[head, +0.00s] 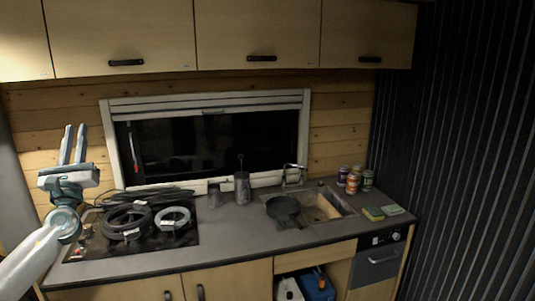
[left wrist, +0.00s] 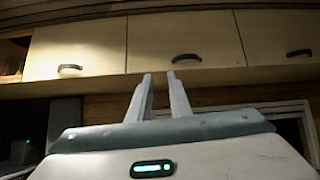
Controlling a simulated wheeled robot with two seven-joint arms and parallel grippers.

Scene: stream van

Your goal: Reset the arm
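My left gripper (head: 75,130) is raised at the left of the head view, fingers pointing up, above the left end of the counter. It is empty, with a narrow gap between its two fingers. In the left wrist view the same gripper (left wrist: 159,78) points up toward the wooden overhead cabinets (left wrist: 185,40), with nothing between the fingers. My left arm (head: 30,262) comes in from the lower left. My right gripper is not in view.
The counter (head: 235,230) holds coiled cables (head: 128,222) on a dark cooktop, a metal cup (head: 242,188), a dark pan (head: 284,208) by the sink (head: 325,208), several cans (head: 353,183) and sponges (head: 373,214). A window (head: 210,143) is behind. The counter's middle front is clear.

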